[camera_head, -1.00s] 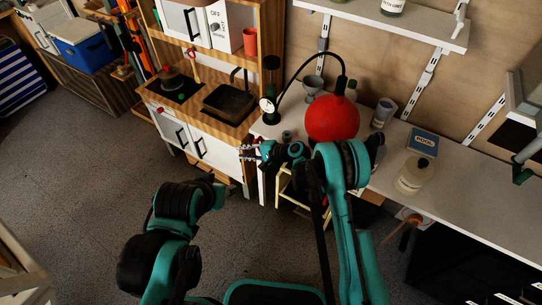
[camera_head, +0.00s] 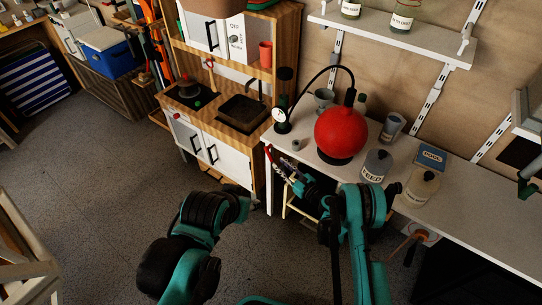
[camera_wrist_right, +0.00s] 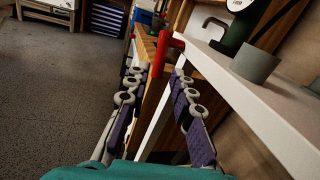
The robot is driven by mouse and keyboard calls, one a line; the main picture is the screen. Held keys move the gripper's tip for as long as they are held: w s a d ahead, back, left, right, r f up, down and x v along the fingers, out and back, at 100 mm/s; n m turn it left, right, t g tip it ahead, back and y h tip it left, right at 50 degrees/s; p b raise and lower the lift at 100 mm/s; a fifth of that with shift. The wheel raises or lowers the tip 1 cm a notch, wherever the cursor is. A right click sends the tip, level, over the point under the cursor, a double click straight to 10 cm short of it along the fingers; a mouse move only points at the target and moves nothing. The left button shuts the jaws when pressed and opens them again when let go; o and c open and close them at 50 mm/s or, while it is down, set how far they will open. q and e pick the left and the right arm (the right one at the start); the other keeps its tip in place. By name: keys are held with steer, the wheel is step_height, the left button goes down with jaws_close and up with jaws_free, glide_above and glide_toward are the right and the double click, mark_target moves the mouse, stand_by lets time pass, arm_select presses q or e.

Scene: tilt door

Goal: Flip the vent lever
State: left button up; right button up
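A red bar-like handle (camera_wrist_right: 172,42) stands by the near corner of the white worktop in the right wrist view, with a red stem below it. I cannot tell for sure that it is the vent lever. Red also shows at the worktop corner in the head view, beside my right gripper (camera_head: 282,164). In the right wrist view my right gripper (camera_wrist_right: 157,73) is open, its purple-padded fingers spread with the red handle beyond and between them. I cannot tell whether they touch it.
The white worktop (camera_head: 460,198) holds a red ball-shaped tank (camera_head: 341,133), a feed canister (camera_head: 376,166) and a jar (camera_head: 420,188). A grey cup (camera_wrist_right: 255,64) is near its edge. A wooden play kitchen (camera_head: 252,150) stands left. The floor (camera_head: 110,185) is clear.

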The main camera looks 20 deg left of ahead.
mark_target(271, 157)
steer(key=shift+r+p+x, duration=0.2)
steer(key=shift+p+x, duration=0.45)
steer(key=shift+x, duration=0.5)
steer(key=b+x, duration=0.1)
steer(key=x, duration=0.3)
steer(key=shift+w+a+f+b, duration=0.2)
steer(key=shift+a+f+b, duration=0.05)
steer(key=shift+a+b, duration=0.1)
steer(key=shift+w+a+r, duration=0.1)
steer(key=shift+w+a, duration=0.05)
steer(key=shift+a, duration=0.05)
jaws_close()
